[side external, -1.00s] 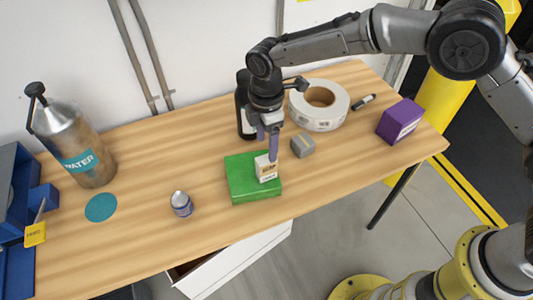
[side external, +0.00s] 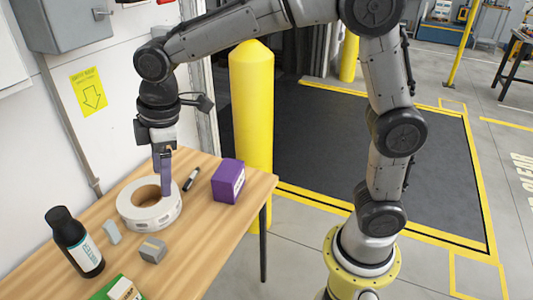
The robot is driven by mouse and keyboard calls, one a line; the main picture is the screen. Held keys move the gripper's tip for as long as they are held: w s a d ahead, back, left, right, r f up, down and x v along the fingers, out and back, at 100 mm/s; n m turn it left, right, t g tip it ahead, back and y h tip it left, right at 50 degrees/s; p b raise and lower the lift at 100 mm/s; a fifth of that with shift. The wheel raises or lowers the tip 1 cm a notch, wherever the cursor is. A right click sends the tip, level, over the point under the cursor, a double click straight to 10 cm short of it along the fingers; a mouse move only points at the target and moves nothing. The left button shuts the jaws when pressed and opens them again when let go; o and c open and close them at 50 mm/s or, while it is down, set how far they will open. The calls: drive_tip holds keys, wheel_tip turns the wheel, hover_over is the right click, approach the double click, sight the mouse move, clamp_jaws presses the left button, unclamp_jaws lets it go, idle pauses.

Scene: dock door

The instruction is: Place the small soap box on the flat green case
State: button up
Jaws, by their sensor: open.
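The small soap box (side external: 121,289), white with a tan label area, is on the flat green case (side external: 102,292) at the bottom left of the side external view. The lower parts of both are cut off by the frame edge. My gripper (side external: 166,192) is open and points down, in front of the tape roll in the picture, with no object visible in it. It is well apart from the soap box, up and to the right. How high its fingertips are above the table or roll is hard to tell.
On the wooden table (side external: 205,225) stand a white tape roll (side external: 135,212), a black bottle (side external: 77,245), a small grey box (side external: 153,250), a pale grey item (side external: 112,232), a black marker (side external: 191,179) and a purple box (side external: 229,181). A yellow post (side external: 252,110) stands behind the table.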

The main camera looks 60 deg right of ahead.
drive_tip(key=s+d+r+m+t, duration=0.2)
drive_tip(key=s+d+r+m, duration=0.25)
drive_tip(key=s+d, duration=0.5)
drive_tip(key=s+d+f+m, duration=0.1)
drive_tip(key=s+d+m, duration=0.1)
drive_tip(key=s, duration=0.4)
drive_tip(key=s+d+f+m+t, duration=0.1)
drive_tip(key=s+d+f+m, duration=0.1)
drive_tip(key=s, duration=0.5)
drive_tip(key=shift+d+m+t+h, duration=0.3)
drive_tip(key=shift+d+m+h, duration=0.15)
drive_tip(key=shift+m, duration=0.8)
